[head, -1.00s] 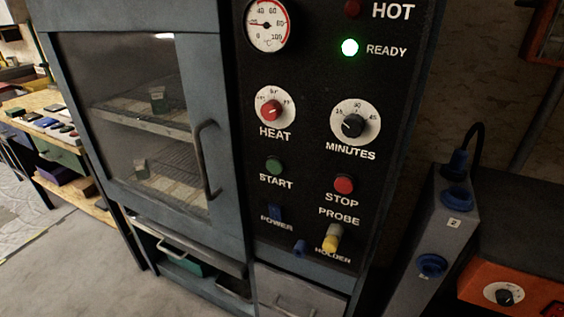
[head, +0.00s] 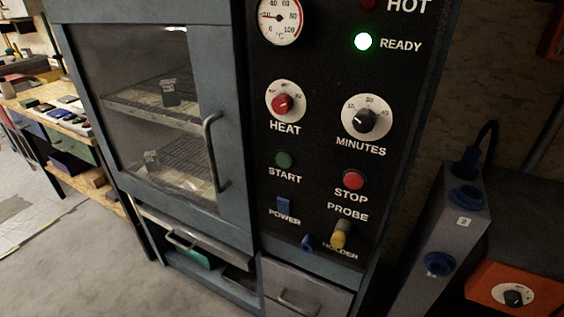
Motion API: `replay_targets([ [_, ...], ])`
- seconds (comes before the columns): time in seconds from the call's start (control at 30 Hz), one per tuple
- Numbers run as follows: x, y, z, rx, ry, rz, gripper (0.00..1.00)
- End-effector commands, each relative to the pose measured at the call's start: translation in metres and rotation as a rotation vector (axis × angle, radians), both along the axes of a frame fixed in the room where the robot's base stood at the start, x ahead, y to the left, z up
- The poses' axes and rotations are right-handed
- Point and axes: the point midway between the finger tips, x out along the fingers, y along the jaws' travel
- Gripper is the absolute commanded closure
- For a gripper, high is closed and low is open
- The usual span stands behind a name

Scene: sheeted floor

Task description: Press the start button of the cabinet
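The cabinet (head: 228,110) is a blue-grey oven-like unit with a glass door (head: 150,110) on its left and a black control panel on its right. The green start button (head: 284,160) sits on the panel above the word START, left of the red stop button (head: 354,180). Above are the red heat knob (head: 282,104) and the black minutes knob (head: 361,120). The ready lamp (head: 363,41) glows green. The door looks shut, with its handle (head: 213,150) beside the panel. My gripper is not in view.
A blue power switch (head: 283,205) and a yellow-tipped probe in its holder (head: 341,234) are low on the panel. A grey socket post (head: 440,240) and an orange box (head: 515,290) stand at right. A workbench (head: 70,120) is at left. Bare floor shows at lower left.

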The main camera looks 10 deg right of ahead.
Motion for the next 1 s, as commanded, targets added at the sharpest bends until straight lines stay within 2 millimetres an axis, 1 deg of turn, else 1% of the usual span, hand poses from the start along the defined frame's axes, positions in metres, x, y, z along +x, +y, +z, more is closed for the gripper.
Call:
replay_targets([
  [0.03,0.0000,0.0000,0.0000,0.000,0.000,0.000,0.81],
  [0.23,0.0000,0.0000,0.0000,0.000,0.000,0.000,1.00],
  [1.0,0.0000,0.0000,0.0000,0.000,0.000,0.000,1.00],
])
